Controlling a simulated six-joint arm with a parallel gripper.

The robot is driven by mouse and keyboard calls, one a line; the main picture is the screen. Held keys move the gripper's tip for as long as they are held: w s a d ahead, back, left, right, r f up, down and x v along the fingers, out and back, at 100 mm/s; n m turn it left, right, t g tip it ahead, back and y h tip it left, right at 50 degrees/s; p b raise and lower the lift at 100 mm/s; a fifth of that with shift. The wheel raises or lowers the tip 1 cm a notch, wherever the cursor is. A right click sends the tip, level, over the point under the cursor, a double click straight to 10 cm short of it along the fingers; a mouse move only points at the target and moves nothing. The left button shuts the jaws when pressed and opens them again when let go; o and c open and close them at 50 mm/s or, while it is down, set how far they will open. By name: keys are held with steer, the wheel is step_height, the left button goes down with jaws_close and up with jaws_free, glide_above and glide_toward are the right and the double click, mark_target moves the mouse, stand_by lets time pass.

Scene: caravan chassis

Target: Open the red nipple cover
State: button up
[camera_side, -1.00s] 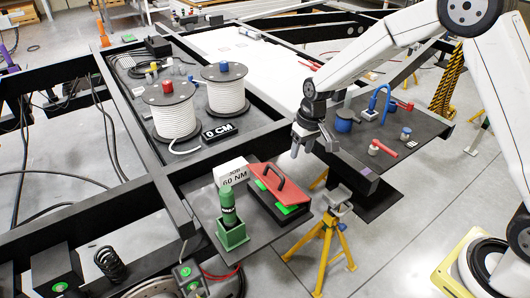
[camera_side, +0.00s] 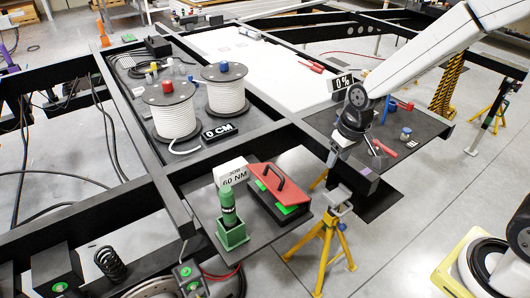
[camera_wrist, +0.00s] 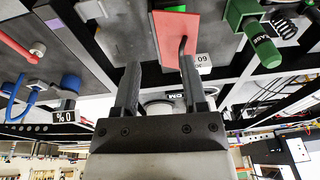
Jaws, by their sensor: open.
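The red cover (camera_side: 279,180) lies on a black box (camera_side: 264,203) with green patches at its side, on a dark shelf near the middle of the side view. A dark handle stands on its top. It lies flat, with no visible gap. In the wrist view the red cover (camera_wrist: 180,38) and its handle show at the top, beyond my fingertips. My gripper (camera_wrist: 160,63) is open and empty, its two fingers apart. In the side view my gripper (camera_side: 333,158) hangs to the right of and behind the cover, apart from it.
A green bottle in a green holder (camera_side: 232,235) and a "60 NM" sign (camera_side: 231,172) stand beside the box. Cable reels (camera_side: 226,91) stand behind. A shelf at the right (camera_side: 435,123) carries blue and red parts. A yellow stand (camera_side: 325,245) is in front.

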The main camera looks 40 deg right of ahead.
steer(key=shift+s+d+r, duration=0.15)
steer(key=shift+s, duration=1.15)
steer(key=shift+s+d+r, duration=0.15)
steer(key=shift+s, duration=1.1)
steer(key=shift+w, duration=0.2)
jaws_close()
steer(key=w+a+f+n+h, duration=0.1)
steer(key=w+a+f+n, duration=0.1)
steer(key=w+n, duration=0.4)
steer(key=w+a+f+n+g+h, duration=0.1)
steer(key=w+a+f+n, duration=0.2)
steer(key=w+n, duration=0.3)
steer(key=w+a+f+n+g+h, duration=0.1)
steer(key=w+a+f+n, duration=0.2)
steer(key=w+n, duration=0.3)
steer(key=w+a, duration=0.1)
steer(key=w, duration=0.3)
steer(key=shift+a, duration=0.35)
